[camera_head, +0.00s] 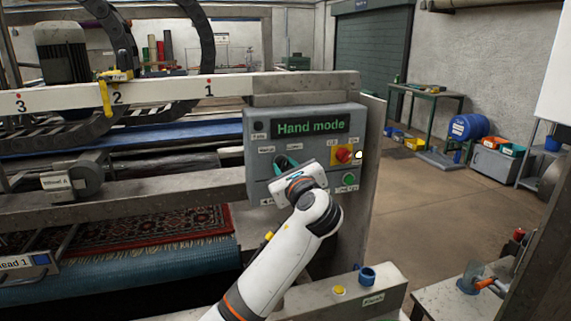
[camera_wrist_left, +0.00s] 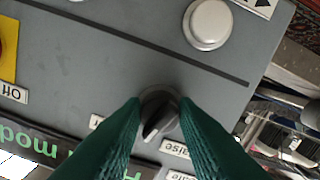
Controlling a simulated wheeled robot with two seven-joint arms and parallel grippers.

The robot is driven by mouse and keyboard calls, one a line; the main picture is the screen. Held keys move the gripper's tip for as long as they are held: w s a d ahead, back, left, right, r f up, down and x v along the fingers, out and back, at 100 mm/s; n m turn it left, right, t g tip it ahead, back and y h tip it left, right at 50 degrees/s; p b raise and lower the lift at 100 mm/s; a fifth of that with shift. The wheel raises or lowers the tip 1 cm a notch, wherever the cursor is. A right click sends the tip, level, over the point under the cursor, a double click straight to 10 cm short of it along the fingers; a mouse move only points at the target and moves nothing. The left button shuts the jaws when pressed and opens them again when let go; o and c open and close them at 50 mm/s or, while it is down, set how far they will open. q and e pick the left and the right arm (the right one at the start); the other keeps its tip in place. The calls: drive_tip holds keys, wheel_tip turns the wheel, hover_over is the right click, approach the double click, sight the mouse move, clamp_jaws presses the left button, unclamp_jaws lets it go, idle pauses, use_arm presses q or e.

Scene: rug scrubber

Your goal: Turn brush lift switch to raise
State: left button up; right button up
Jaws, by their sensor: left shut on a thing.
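The grey control panel (camera_head: 259,183) has a green "Hand mode" display (camera_head: 310,125). My left gripper (camera_head: 283,165) is at its lower left part and hides the switch there in the head view. In the left wrist view the panel appears upside down. There the green fingers of my left gripper (camera_wrist_left: 160,125) are shut on a dark round switch knob (camera_wrist_left: 158,104), one on each side. A label ending in "aise" (camera_wrist_left: 175,149) is beside the knob, partly hidden by a finger. Another label (camera_wrist_left: 96,122) is mostly covered. My right gripper is not in view.
A red knob on a yellow plate (camera_head: 343,154) and a green button (camera_head: 349,179) are on the panel's right side. A white button (camera_wrist_left: 208,24) is near the knob. A patterned rug (camera_head: 150,231) lies left of the panel. The floor to the right is open.

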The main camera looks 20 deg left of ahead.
use_arm(q)
drive_tip(key=n, duration=0.2)
drive_tip(key=shift+n, duration=0.4)
drive_tip(key=n, duration=0.2)
drive_tip(key=shift+n, duration=0.4)
drive_tip(key=n, duration=0.2)
drive_tip(key=shift+n, duration=0.3)
drive_tip(key=shift+n+b, duration=0.35)
drive_tip(key=shift+n, duration=1.45)
drive_tip(key=o, duration=1)
drive_tip(key=shift+d, duration=0.1)
drive_tip(key=b+v, duration=0.2)
drive_tip(key=v, duration=1)
